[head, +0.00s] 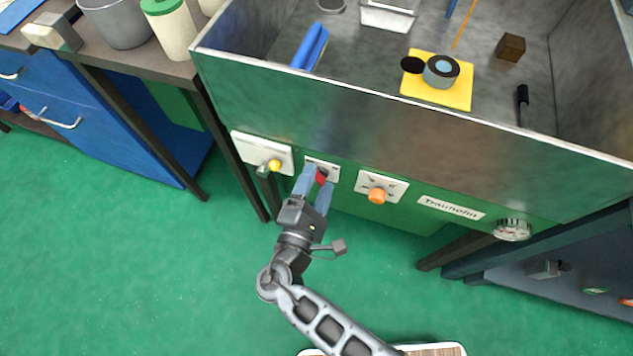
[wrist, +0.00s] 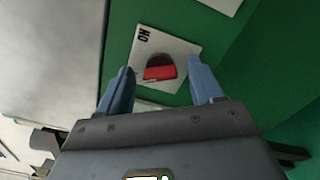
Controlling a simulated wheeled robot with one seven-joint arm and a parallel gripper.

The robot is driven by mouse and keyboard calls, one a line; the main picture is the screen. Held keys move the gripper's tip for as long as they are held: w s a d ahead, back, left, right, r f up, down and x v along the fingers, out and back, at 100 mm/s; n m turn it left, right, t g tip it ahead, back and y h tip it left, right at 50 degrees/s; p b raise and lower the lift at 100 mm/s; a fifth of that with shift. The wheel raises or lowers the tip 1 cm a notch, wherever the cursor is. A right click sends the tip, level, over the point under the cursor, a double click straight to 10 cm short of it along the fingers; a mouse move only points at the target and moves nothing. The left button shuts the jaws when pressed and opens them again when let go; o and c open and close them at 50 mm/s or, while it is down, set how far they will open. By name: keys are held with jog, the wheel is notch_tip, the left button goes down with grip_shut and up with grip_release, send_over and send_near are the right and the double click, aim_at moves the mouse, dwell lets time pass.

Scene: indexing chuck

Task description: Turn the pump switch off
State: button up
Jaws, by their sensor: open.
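The pump switch (head: 321,177) is a red rocker on a pale plate on the green front panel of the machine. In the wrist view the red switch (wrist: 159,72) sits in a dark round recess, and its plate (wrist: 174,47) bears the word "ON". I cannot tell which way the rocker is set. My gripper (head: 315,180) is open in front of the switch, with one blue finger on either side of it. The fingers (wrist: 160,88) also show in the wrist view, with nothing held between them.
A plate with a yellow knob (head: 274,166) is left of the switch, and an orange knob (head: 377,196) is right of it. A dial (head: 513,230) is farther right. The metal tray (head: 400,102) above holds several items. Green floor lies open below.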

jog(key=v, duration=0.7)
jog(key=shift+s+b, duration=0.3)
jog(key=shift+s, duration=0.05)
jog(key=shift+a, duration=0.1)
